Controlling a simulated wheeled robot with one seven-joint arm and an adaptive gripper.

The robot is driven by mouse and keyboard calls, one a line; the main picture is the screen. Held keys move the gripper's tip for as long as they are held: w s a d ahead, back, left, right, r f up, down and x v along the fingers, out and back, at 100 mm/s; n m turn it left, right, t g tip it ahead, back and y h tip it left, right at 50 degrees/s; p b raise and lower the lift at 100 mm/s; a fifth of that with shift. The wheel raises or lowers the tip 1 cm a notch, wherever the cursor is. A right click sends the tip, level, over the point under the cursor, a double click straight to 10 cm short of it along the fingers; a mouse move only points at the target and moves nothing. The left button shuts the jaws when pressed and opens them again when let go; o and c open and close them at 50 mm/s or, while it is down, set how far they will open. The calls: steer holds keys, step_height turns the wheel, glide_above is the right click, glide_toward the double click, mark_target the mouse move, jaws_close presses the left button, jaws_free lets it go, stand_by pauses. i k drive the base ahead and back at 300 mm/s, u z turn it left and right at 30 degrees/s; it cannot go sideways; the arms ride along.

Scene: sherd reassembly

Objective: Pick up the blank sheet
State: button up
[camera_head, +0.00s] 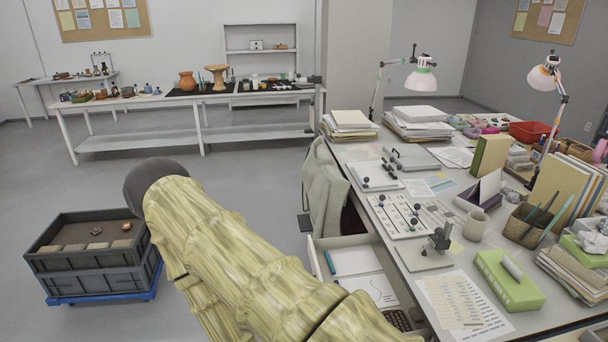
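A white sheet (352,261) that looks blank lies in the back part of the open drawer (318,288) under the desk. A teal pen (330,262) lies at its left edge. A second white sheet (370,288) with a thin curved line on it lies just in front of it. My arm, in a pale yellow-green ribbed cover, crosses the lower middle of the picture and hides the drawer's front left part. My gripper is not in view.
The desk (414,258) right of the drawer holds printed sheets (462,304), a green box (508,281), a small stand (438,240) and paper stacks. A grey coat (328,192) hangs behind the drawer. Stacked dark crates (97,275) stand at left. The floor beyond is clear.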

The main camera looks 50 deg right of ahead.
mark_target(341, 262)
steer(key=u, duration=0.25)
steer(key=i, duration=0.75)
steer(key=z, duration=2.6)
steer(key=i, duration=0.5)
steer(key=k, duration=0.5)
steer(key=u, duration=2.35)
steer(key=i, duration=0.55)
steer(key=u, duration=0.05)
